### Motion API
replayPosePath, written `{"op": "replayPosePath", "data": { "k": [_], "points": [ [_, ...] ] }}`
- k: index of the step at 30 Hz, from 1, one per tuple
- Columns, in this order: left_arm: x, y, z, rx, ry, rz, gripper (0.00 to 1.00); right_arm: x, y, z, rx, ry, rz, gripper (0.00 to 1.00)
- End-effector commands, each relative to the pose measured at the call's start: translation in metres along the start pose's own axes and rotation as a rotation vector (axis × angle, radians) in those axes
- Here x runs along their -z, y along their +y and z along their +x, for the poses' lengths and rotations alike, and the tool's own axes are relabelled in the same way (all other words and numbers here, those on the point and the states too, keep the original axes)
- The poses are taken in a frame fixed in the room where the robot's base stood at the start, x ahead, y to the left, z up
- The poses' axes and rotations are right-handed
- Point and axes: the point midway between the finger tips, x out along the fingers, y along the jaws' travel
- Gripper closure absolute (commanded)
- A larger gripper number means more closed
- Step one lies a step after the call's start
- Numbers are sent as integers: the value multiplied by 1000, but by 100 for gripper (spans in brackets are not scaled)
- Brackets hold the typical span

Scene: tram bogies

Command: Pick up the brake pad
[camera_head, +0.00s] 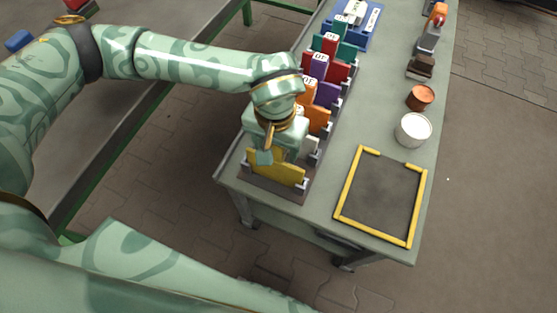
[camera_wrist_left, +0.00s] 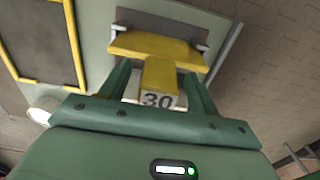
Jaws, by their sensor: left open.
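A yellow T-shaped pad (camera_head: 276,170) stands in the near end slot of the rack on the bench. In the left wrist view the yellow pad (camera_wrist_left: 158,49) has a narrow stem with a white end marked 30, pointing toward my wrist. My left gripper (camera_head: 277,157) is right over it and hides part of it. In the left wrist view its fingers (camera_wrist_left: 158,84) are open, one on each side of the stem. I cannot tell whether they touch it. My right gripper is not in view.
Behind it in the rack stand several similar pads: orange (camera_head: 319,120), purple (camera_head: 326,93), red (camera_head: 339,71) and teal (camera_head: 347,50). To the right are a yellow-edged square (camera_head: 412,206), a white can (camera_head: 413,130), a copper-coloured can (camera_head: 420,97) and a dark brown block (camera_head: 421,65).

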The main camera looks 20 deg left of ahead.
Motion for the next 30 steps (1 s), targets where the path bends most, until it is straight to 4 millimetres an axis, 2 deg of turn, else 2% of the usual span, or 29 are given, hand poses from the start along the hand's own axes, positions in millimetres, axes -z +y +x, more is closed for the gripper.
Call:
{"op": "replayPosePath", "data": {
  "k": [2,9,15,23,27,30],
  "points": [
    [0,0,8,-1,-1,0,38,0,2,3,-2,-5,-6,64],
    [1,0,7,-1,3,0,38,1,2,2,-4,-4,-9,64],
    [1,0,7,-1,3,-1,91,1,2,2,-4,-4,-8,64],
    [1,0,5,-1,4,0,91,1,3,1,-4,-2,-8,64],
    [1,0,-14,-1,10,0,91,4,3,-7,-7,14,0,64],
    [2,0,-38,0,13,0,91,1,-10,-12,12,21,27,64]
  ]
}}
